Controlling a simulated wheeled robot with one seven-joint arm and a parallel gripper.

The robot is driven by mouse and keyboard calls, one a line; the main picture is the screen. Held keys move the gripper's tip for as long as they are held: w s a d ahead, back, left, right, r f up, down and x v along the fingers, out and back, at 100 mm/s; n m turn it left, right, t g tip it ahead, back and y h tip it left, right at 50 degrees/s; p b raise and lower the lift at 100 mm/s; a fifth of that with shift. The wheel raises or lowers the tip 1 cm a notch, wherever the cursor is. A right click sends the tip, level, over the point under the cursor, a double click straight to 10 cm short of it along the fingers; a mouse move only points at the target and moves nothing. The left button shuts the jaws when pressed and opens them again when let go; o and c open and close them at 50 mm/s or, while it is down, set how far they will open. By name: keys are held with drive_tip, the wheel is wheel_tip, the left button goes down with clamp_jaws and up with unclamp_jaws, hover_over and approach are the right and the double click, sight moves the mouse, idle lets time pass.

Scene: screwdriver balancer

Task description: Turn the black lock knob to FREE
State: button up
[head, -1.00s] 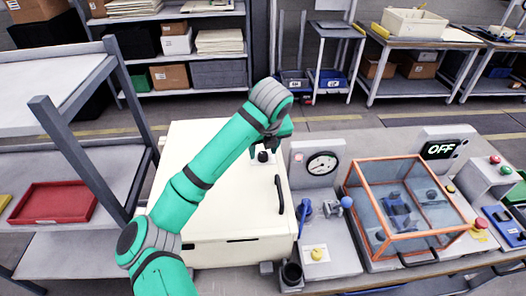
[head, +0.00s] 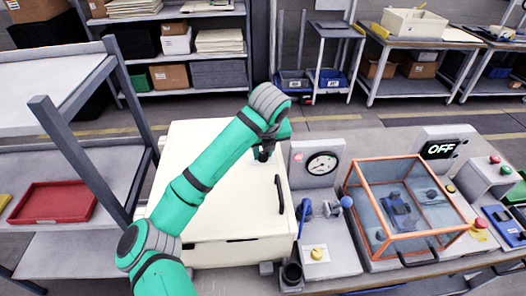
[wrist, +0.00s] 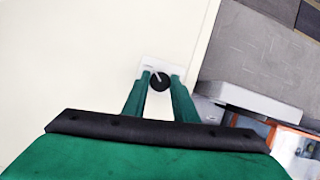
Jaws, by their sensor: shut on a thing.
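The black lock knob (wrist: 160,82) is round with a pale pointer line. It sits on a small white plate (wrist: 151,69) on top of the cream cabinet (head: 225,205). In the wrist view the pointer line runs toward the upper left. The plate's lettering is too small to read. My gripper (wrist: 160,88) is shut on the knob, one green finger on each side. In the head view my gripper (head: 264,150) is at the cabinet's back right, and it largely hides the knob and plate.
Right of the cabinet stand a dial gauge (head: 322,163), a blue lever (head: 305,210) and a yellow button (head: 317,254). Further right are an orange-framed clear case (head: 405,215) and an OFF display (head: 440,149).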

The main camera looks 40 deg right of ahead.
drive_tip(key=shift+a, duration=0.1)
drive_tip(key=m+h, duration=0.1)
drive_tip(key=m, duration=0.2)
drive_tip(key=shift+w+a+g, duration=0.1)
drive_tip(key=shift+g, duration=0.3)
drive_tip(key=m+g, duration=0.1)
drive_tip(key=m, duration=0.2)
drive_tip(key=m+h, duration=0.1)
drive_tip(key=m, duration=0.1)
drive_tip(key=shift+w+m+g, duration=0.2)
drive_tip(key=shift+m+g, duration=0.2)
drive_tip(key=m+g, duration=0.1)
drive_tip(key=m, duration=0.3)
drive_tip(key=shift+w+m+g, duration=0.1)
drive_tip(key=shift+m+g, duration=0.2)
drive_tip(key=shift+g, duration=0.1)
drive_tip(key=m+g, duration=0.1)
drive_tip(key=m, duration=0.3)
drive_tip(key=shift+g, duration=0.3)
drive_tip(key=shift+m, duration=0.3)
drive_tip(key=o, duration=1)
drive_tip(key=shift+o, duration=0.2)
